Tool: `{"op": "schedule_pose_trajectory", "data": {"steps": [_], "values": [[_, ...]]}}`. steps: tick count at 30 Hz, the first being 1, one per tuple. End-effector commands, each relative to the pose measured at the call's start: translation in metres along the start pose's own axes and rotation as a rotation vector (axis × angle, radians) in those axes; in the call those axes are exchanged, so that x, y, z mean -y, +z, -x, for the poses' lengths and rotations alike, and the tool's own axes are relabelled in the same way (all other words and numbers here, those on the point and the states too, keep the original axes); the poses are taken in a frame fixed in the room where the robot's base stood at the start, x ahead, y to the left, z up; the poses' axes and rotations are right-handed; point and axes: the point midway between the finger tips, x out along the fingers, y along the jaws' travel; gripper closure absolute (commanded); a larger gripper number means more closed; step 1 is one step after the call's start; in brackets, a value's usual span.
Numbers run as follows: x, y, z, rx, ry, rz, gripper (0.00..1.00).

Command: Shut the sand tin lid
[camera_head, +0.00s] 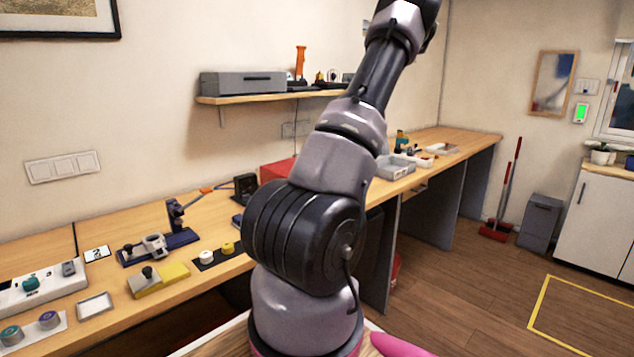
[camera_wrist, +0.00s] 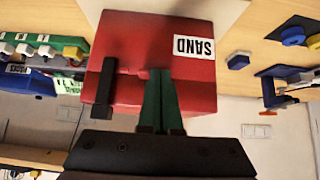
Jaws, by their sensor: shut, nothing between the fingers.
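The red sand tin (camera_wrist: 150,40) fills the middle of the wrist view, which shows the room upside down. Its white SAND label (camera_wrist: 194,46) reads inverted. A black bar-like handle (camera_wrist: 105,85) sticks out on the tin's left side in that view. My gripper (camera_wrist: 161,75) is shut and empty, its green fingers together in front of the tin. I cannot tell whether the fingertips touch it, nor how far the lid stands open. In the head view a red box, apparently the tin (camera_head: 275,170), shows partly behind my arm, and my gripper is out of frame.
The wooden bench (camera_head: 130,215) runs along the wall with several fixtures and parts on it. A shelf (camera_head: 270,96) with a grey box (camera_head: 242,83) hangs above. In the wrist view, coloured connectors (camera_wrist: 45,45) sit left of the tin and blue parts (camera_wrist: 290,36) right.

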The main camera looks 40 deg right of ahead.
Motion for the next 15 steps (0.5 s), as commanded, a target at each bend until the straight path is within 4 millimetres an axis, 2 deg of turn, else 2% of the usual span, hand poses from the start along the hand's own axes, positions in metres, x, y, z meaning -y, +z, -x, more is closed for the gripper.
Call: {"op": "schedule_pose_trajectory", "data": {"steps": [1, 12, 15], "values": [[0.003, 0.016, 0.002, 0.023, -0.005, -0.006, 1.00], [0.002, 0.005, 0.080, 0.003, 0.005, -0.001, 1.00], [0.003, 0.003, 0.095, -0.001, 0.005, 0.002, 1.00]]}}
